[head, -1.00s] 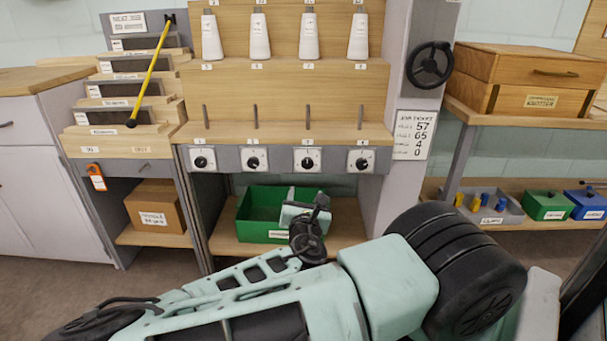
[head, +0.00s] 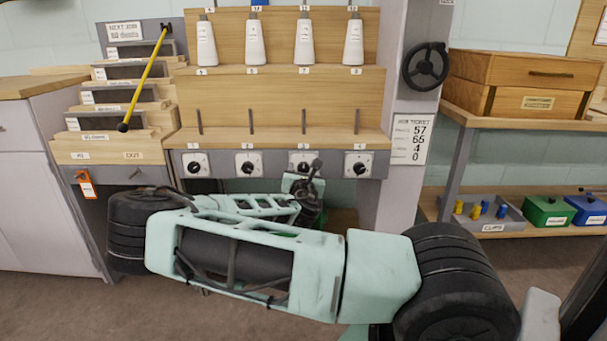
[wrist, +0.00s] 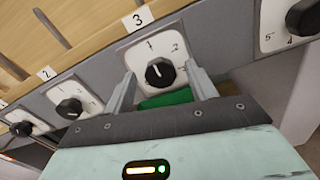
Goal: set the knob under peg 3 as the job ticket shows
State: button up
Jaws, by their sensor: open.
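The knob under peg 3 (wrist: 159,72) is black on a white dial plate (wrist: 137,57). The digits 1, 2 and 3 show around its upper and right side; its pointer setting is too small to read surely. A "3" label (wrist: 139,20) sits above. My gripper (wrist: 161,75) is open, its two fingers either side of the knob in the wrist view; I cannot tell whether they touch it. In the head view my gripper (head: 306,186) covers part of that dial. The job ticket (head: 409,138) on the grey post reads 57, 65, 4, 0; its row names are blurred.
Other knobs (head: 195,165) (head: 248,164) (head: 358,164) flank it on the same grey rail. Upright pegs (head: 251,121) stand on the wooden ledge above. A handwheel (head: 426,66) is on the post. A green bin is mostly hidden behind my arm.

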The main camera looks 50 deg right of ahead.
jog(key=shift+d, duration=0.1)
jog(key=c, duration=1)
